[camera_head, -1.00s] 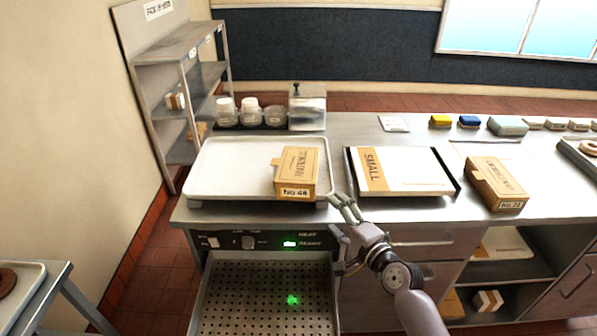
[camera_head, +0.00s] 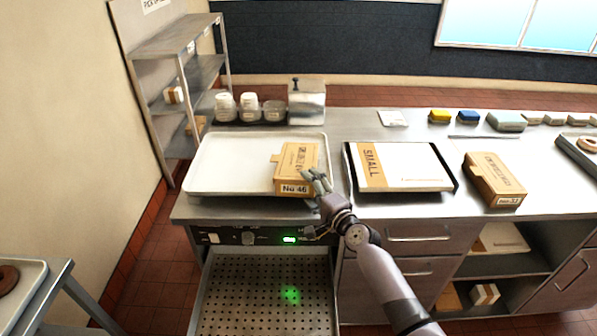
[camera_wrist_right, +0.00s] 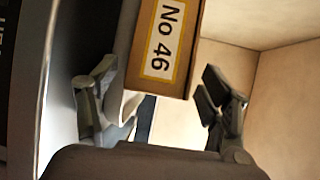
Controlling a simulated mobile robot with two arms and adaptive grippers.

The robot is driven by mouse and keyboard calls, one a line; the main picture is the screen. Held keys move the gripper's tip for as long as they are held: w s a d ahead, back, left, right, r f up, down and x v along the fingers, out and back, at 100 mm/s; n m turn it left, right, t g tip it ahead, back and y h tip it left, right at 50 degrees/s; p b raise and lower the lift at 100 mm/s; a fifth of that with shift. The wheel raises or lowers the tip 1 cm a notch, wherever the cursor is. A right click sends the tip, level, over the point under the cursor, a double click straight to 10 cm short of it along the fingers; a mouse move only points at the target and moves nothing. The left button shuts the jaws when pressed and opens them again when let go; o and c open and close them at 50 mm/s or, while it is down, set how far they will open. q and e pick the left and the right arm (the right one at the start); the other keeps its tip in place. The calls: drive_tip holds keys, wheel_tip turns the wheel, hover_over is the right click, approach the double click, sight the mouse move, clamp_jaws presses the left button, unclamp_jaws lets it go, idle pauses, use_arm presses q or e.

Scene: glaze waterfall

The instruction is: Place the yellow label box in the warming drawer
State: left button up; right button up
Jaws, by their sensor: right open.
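The tan box marked No 46 (camera_head: 297,167) lies in the right part of the white tray on the counter. Its end label (camera_wrist_right: 165,38) has a yellow border in the right wrist view. My right gripper (camera_head: 316,182) is open at the box's near right corner. In the wrist view my right gripper's fingers (camera_wrist_right: 155,100) stand apart, one on each side of the box's labelled end, with gaps visible. The warming drawer (camera_head: 262,290) is pulled out below the counter; its perforated floor is bare, with a green light spot. My left gripper is not in view.
The white tray (camera_head: 222,164) has a raised rim. A black-edged tray with a SMALL card (camera_head: 410,165) and another tan box (camera_head: 494,180) lie to the right. Jars (camera_head: 250,107) and a metal container (camera_head: 307,103) stand behind. A shelf unit (camera_head: 178,45) stands at back left.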

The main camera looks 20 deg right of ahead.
drive_tip(key=shift+s, duration=0.1)
drive_tip(key=shift+c, duration=0.3)
drive_tip(key=c, duration=1.2)
drive_tip(key=shift+r, duration=0.1)
drive_tip(key=shift+c, duration=0.2)
drive_tip(key=shift+r, duration=0.1)
